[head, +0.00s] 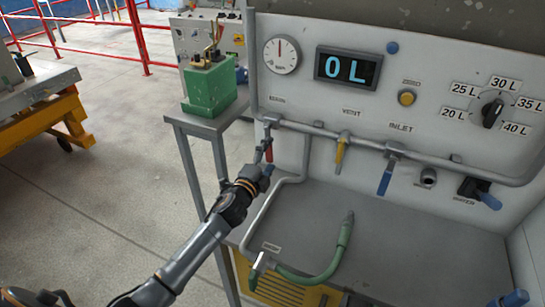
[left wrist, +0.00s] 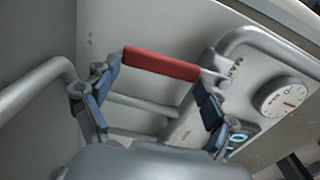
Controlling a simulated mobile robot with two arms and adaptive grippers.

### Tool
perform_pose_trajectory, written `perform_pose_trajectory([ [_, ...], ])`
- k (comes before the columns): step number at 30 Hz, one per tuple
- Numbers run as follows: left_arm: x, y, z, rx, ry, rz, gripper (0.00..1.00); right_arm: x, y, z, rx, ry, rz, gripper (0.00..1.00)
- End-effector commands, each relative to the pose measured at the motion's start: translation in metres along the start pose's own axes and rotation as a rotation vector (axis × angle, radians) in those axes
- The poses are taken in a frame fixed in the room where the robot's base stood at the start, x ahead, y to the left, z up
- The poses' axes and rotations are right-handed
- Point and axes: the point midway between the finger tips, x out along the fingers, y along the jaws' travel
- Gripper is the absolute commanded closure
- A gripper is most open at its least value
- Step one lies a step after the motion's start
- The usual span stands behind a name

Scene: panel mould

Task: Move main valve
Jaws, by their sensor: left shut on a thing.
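In the head view the red handle (head: 269,153) is partly hidden by the gripper. A black valve with a blue handle (head: 484,196) is at the right of the panel. Blue tips of my right gripper (head: 436,298) show far apart at the bottom edge.
A yellow handle (head: 340,155) and a blue handle (head: 385,178) hang from the grey pipe. The display (head: 348,67) reads 0 L. A selector knob (head: 492,113) is at upper right. A green hose (head: 322,272) lies on the bench. A green box (head: 210,86) stands on a side table.

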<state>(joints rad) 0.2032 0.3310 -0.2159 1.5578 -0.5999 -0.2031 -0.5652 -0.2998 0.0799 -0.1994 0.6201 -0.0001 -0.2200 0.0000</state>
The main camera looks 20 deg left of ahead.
Motion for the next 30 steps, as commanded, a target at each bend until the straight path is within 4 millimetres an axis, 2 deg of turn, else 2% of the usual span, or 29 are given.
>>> perform_pose_trajectory([
  [7, 0.0002, 0.0004, 0.0049, 0.062, 0.000, 0.000, 0.72, 0.0008, -0.0015, -0.0002, 0.000, 0.000, -0.002, 0.60],
  [20, 0.0002, 0.0003, 0.0060, 0.076, -0.001, 0.000, 0.72, 0.0008, -0.0015, -0.0001, 0.000, 0.000, -0.002, 0.60],
  [21, 0.0002, 0.0003, 0.0060, 0.076, -0.001, 0.000, 0.14, 0.0008, -0.0015, -0.0001, 0.000, 0.000, -0.002, 0.60],
  [23, 0.0002, 0.0003, 0.0060, 0.076, -0.001, 0.000, 0.01, 0.0008, -0.0015, 0.0000, 0.000, 0.000, -0.002, 0.60],
  [30, 0.0001, 0.0004, 0.0056, 0.070, -0.001, 0.000, 0.00, 0.0008, -0.0014, 0.0000, 0.000, 0.000, -0.002, 0.60],
])
